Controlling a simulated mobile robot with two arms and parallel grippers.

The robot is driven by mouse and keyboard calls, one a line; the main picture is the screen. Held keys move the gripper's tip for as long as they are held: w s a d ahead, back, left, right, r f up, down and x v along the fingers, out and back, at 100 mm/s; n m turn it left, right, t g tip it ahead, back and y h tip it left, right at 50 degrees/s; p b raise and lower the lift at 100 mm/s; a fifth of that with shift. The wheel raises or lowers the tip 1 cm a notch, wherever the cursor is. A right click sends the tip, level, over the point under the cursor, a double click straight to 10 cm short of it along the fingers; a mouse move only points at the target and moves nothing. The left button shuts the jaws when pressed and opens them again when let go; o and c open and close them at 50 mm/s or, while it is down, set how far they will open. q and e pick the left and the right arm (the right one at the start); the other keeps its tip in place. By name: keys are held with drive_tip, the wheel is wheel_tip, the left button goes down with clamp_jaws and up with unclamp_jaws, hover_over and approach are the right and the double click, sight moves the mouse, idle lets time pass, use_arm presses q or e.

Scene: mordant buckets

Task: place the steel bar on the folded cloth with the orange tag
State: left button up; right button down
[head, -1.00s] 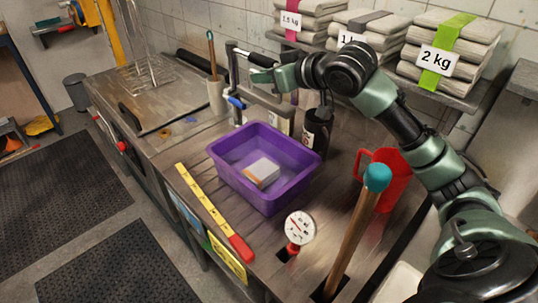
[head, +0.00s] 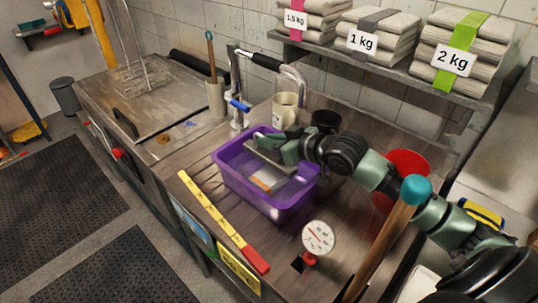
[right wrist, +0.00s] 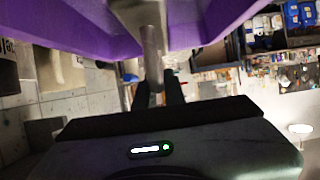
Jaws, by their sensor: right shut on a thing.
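My right gripper (head: 284,150) is shut on the grey steel bar (head: 265,158), tilted in the head view, within the outline of the purple tub (head: 282,210). Below the bar, in the tub, lies a pale folded cloth with an orange tag (head: 262,183), partly hidden by the bar. I cannot tell whether bar and cloth touch. In the right wrist view the bar (right wrist: 150,55) stands out from between the dark fingers, with purple tub walls (right wrist: 75,30) on both sides. My left gripper is not in view.
A red jug (head: 408,162), a teal-topped wooden handle (head: 416,190) and a dial gauge (head: 318,237) stand to the right. A yellow ruler strip (head: 215,215) lies in front. Tagged cloth stacks (head: 465,40) fill the shelf.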

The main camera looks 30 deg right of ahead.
sight(271, 156)
drive_tip(key=shift+f, duration=2.7)
drive_tip(key=shift+f, duration=0.15)
drive_tip(key=c, duration=1.5)
unclamp_jaws()
drive_tip(key=shift+f, duration=0.1)
drive_tip(key=shift+c, duration=0.2)
drive_tip(key=shift+o, duration=0.2)
drive_tip(key=shift+s+r, duration=0.1)
drive_tip(key=shift+r, duration=0.1)
drive_tip(key=v, duration=1.1)
drive_tip(key=shift+s+b, duration=0.35)
drive_tip(key=shift+s, duration=0.05)
drive_tip(key=shift+d+r, duration=0.1)
drive_tip(key=shift+r, duration=0.05)
